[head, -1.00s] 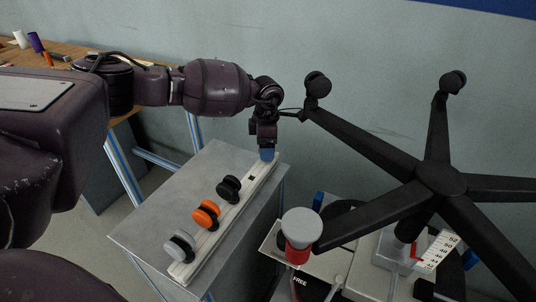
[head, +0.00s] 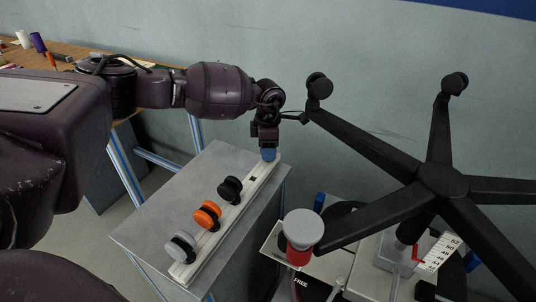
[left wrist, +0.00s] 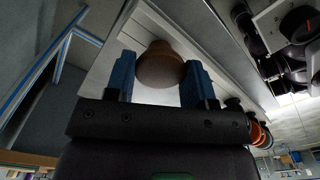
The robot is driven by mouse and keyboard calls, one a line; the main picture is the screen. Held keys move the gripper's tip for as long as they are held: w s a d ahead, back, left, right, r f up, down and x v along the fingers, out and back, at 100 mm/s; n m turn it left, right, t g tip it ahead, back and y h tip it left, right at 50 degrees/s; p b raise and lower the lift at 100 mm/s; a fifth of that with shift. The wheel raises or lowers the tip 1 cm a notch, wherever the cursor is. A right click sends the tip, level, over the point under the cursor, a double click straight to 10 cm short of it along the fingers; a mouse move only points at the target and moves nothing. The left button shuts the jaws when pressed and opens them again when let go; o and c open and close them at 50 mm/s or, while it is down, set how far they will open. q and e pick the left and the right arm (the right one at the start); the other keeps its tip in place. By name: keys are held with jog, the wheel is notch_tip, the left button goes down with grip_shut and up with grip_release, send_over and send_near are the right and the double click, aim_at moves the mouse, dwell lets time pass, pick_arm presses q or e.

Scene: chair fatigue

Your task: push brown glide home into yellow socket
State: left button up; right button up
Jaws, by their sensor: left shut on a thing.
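A brown glide (left wrist: 160,66), round and domed, sits between the two blue fingers of my left gripper (left wrist: 158,80) in the left wrist view. The gripper is shut on it. In the head view my left gripper (head: 268,154) points down at the far end of the white rail (head: 263,172) on the grey bench. The glide is hidden there by the fingers. I cannot tell if it touches the rail. I cannot make out a yellow socket in either view. My right gripper is not in view.
Black (head: 230,189), orange (head: 207,214) and grey (head: 181,247) wheels stand along the rail. To the right, an upturned black chair base (head: 442,181) has wheels on some arms. A grey-topped red part (head: 301,240) stands beside the bench. The bench top (head: 178,201) left of the rail is clear.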

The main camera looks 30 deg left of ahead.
pick_arm(q)
jog(key=shift+r, duration=0.5)
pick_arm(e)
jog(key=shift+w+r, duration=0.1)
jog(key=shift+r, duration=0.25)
pick_arm(q)
jog(key=shift+r, duration=0.2)
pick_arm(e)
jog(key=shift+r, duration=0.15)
pick_arm(q)
jog(key=shift+r+p, duration=0.65)
jog(key=shift+r, duration=0.35)
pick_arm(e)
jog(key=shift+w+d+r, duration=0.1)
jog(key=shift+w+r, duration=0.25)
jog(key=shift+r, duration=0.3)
pick_arm(q)
jog(key=shift+r+p, duration=0.75)
jog(key=shift+r, duration=1.25)
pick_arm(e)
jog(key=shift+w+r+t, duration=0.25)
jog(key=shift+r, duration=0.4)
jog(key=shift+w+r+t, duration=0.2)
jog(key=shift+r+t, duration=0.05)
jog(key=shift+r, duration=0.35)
